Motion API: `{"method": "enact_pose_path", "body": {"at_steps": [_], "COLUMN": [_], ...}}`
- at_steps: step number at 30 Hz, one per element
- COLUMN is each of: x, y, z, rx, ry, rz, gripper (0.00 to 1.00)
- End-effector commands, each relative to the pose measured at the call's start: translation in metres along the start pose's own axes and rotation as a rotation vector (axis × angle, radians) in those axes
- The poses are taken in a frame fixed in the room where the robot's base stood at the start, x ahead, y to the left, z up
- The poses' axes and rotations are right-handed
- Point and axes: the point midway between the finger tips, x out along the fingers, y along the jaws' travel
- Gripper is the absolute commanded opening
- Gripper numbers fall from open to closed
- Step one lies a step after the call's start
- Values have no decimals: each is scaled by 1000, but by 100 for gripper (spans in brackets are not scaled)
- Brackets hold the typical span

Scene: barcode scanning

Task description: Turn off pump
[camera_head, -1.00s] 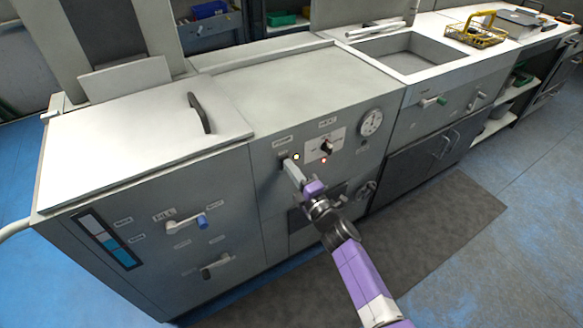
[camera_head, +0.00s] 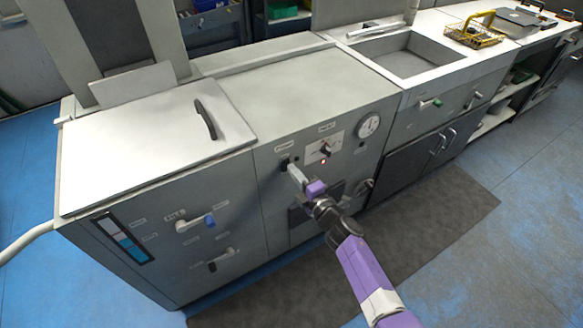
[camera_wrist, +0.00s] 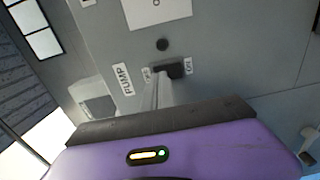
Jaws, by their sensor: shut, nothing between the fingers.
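The pump switch (camera_wrist: 176,70) is a small black rocker in the grey front panel, beside a "PUMP" label (camera_wrist: 126,80) in the wrist view. Small labels flank it at both ends. A round indicator lamp (camera_wrist: 162,44) above it is dark. In the head view the switch (camera_head: 284,162) shows at the upper left of the middle panel. My gripper (camera_head: 290,170) is shut and empty. Its fingertips (camera_wrist: 158,80) are at the switch, over its left end in the wrist view, and partly hide it. I cannot tell whether they touch it.
A heat knob (camera_head: 325,148) on a white plate with a lit red lamp (camera_head: 323,161) is just right of the switch. A dial gauge (camera_head: 369,126) is farther right. Dark mat (camera_head: 440,215) covers the floor.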

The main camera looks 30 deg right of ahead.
Motion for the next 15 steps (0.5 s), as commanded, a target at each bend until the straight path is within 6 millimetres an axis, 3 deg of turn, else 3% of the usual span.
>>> {"method": "enact_pose_path", "body": {"at_steps": [6,15], "x": [-39,-59], "y": [-1,-3], "z": [0,1], "rx": [5,5], "ry": [-3,-3], "rz": [-5,-7], "gripper": [0,0]}}
